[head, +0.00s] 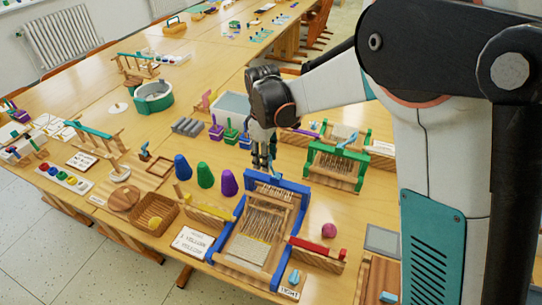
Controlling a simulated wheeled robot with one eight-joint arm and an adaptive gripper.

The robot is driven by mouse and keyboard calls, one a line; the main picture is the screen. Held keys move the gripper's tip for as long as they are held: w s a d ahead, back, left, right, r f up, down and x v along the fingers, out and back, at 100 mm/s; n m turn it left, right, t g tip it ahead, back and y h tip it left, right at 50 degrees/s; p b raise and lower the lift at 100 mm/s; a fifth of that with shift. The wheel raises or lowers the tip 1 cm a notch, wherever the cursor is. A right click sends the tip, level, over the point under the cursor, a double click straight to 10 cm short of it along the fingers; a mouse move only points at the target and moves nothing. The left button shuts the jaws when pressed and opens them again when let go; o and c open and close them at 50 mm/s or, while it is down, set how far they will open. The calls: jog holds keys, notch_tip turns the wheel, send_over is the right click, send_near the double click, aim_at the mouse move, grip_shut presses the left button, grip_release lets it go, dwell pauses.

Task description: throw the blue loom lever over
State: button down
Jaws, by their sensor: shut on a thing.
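The blue-framed loom (240,222) stands on the near part of the wooden table, strung with pale threads. My gripper (265,166) reaches down from the upper right to the loom's far blue crossbar (280,184). Its fingers are shut at the crossbar, on what appears to be the blue loom lever. The lever is mostly hidden by the fingers, so its tilt cannot be told.
A green-framed loom (337,165) stands close to the right of my gripper. Blue, green and purple yarn cones (205,176) stand to the left. A basket (155,212), a red-topped box (317,252) and a magenta ball (328,230) are nearby.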

jog(key=shift+w+a+f, duration=0.15)
jog(key=shift+a+f, duration=0.15)
jog(key=shift+a, duration=0.2)
jog(key=c, duration=1)
grip_release()
jog(key=shift+a, duration=0.1)
jog(key=shift+c, duration=0.2)
notch_tip(320, 180, up, 12)
jog(key=shift+w, duration=0.1)
